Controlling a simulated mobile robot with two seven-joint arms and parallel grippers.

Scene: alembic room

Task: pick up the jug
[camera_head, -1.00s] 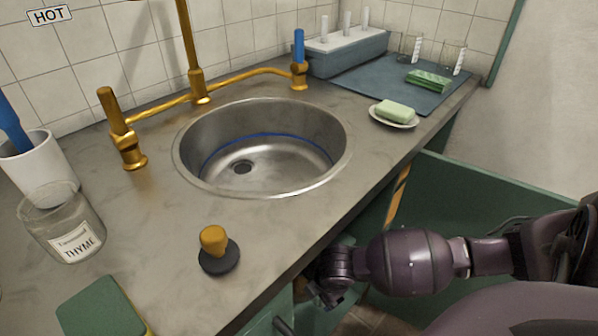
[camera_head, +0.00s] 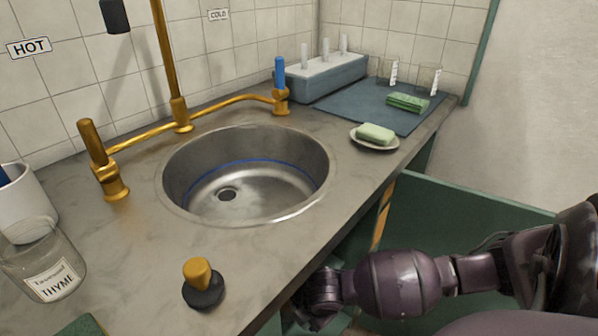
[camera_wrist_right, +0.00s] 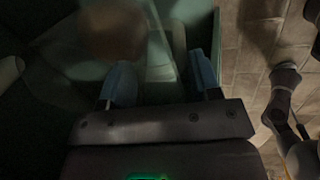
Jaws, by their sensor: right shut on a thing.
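In the right wrist view, my right gripper (camera_wrist_right: 162,78) has its two blue-padded fingers closed on a clear, glassy thing (camera_wrist_right: 158,45), which looks like the jug. The picture is dark, and its full outline is hard to make out. In the head view, my right arm reaches in from the right, below the counter's front edge, and the fingers and jug are hidden there. My left gripper is not in view.
The counter (camera_head: 120,255) holds a round sink (camera_head: 245,130), a black-and-yellow stopper (camera_head: 203,285), a thyme jar (camera_head: 45,265), a white cup (camera_head: 28,205) and a soap dish (camera_head: 375,143). A green cabinet panel (camera_head: 455,220) stands beside my arm. Tiled floor (camera_wrist_right: 250,70) shows below.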

